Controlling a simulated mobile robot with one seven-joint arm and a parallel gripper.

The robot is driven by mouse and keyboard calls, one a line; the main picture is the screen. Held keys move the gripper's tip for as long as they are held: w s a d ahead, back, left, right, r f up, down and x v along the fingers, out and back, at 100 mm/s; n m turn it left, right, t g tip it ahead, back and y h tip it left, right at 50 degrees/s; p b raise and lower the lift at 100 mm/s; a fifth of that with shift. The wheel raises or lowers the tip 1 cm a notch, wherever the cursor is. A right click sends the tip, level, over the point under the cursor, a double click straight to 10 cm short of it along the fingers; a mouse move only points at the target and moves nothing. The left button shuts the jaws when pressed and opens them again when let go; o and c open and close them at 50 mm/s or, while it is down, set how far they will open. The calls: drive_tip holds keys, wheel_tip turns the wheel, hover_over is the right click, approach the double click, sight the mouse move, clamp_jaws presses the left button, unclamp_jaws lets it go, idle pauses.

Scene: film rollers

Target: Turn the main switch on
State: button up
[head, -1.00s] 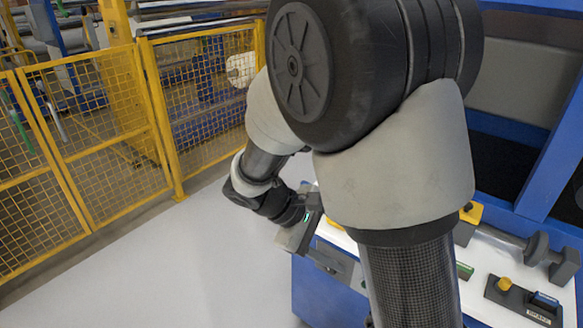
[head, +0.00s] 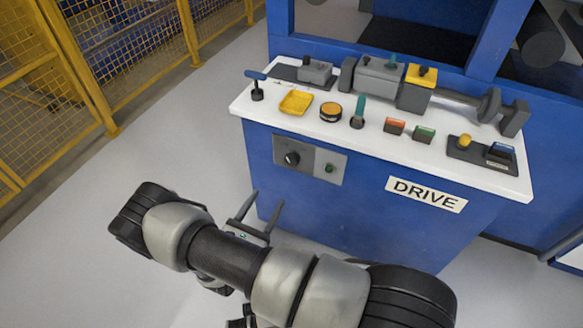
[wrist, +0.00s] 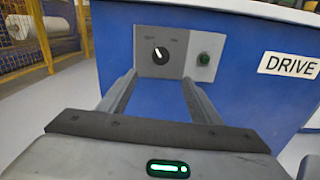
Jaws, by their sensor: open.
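A black rotary knob (head: 291,158), which looks like the main switch, sits on a grey plate on the front of the blue cabinet. In the wrist view the knob (wrist: 160,55) shows a white mark pointing up and slightly left; the small labels above it are unreadable. A green round button or lamp (wrist: 204,59) is to its right on the plate. My gripper (head: 267,197) is open and empty, in front of and below the plate, apart from it. In the wrist view the knob appears between and just beyond the two fingers (wrist: 158,78).
The white top (head: 384,153) above the plate overhangs the cabinet and carries a yellow tray (head: 296,102), levers, coloured buttons and a roller (head: 460,103). A DRIVE label (head: 426,194) is right of the plate. Yellow mesh fencing (head: 110,45) stands left; open floor lies between.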

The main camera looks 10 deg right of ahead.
sight(289, 162)
drive_tip(key=b+x, duration=0.2)
drive_tip(key=x, duration=1.5)
drive_tip(key=c, duration=1)
drive_tip(key=shift+c, duration=0.2)
drive_tip(key=shift+m, duration=0.4)
drive_tip(key=m, duration=0.6)
drive_tip(key=shift+m, duration=0.3)
drive_tip(key=m+p, duration=0.1)
drive_tip(key=m, duration=0.5)
drive_tip(key=shift+a+m, duration=0.1)
drive_tip(key=shift+m, duration=0.2)
